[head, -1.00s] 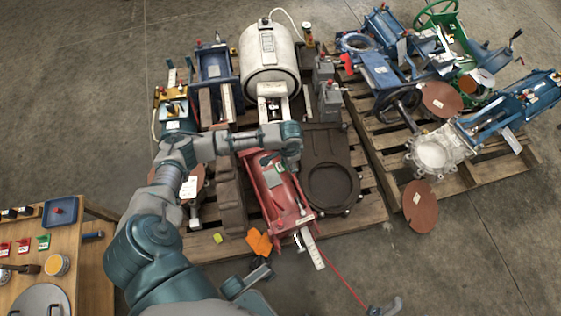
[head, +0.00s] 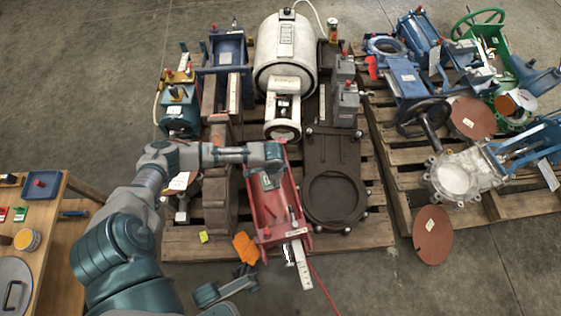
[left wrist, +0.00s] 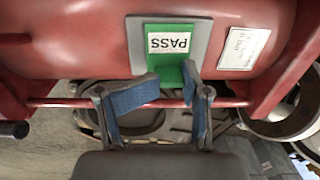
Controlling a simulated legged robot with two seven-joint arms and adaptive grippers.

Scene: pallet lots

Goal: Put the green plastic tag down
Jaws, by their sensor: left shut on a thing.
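The green plastic tag (left wrist: 170,52) carries a white label reading PASS. In the left wrist view it lies against a grey plate (left wrist: 200,32) on a red cylindrical body. My left gripper (left wrist: 172,78) has its two blue-padded fingers at the tag's lower end, shut on it. In the head view my left arm reaches in from the left and ends above the upper part of the red machine (head: 278,212). The fingers are hidden there below the arm's end.
The red machine stands on a wooden pallet (head: 180,243) among a white tank (head: 285,60), a dark gate valve (head: 333,160) and blue machines. A second loaded pallet stands at the right. A wooden table (head: 62,235) stands at the left. Bare floor lies in front.

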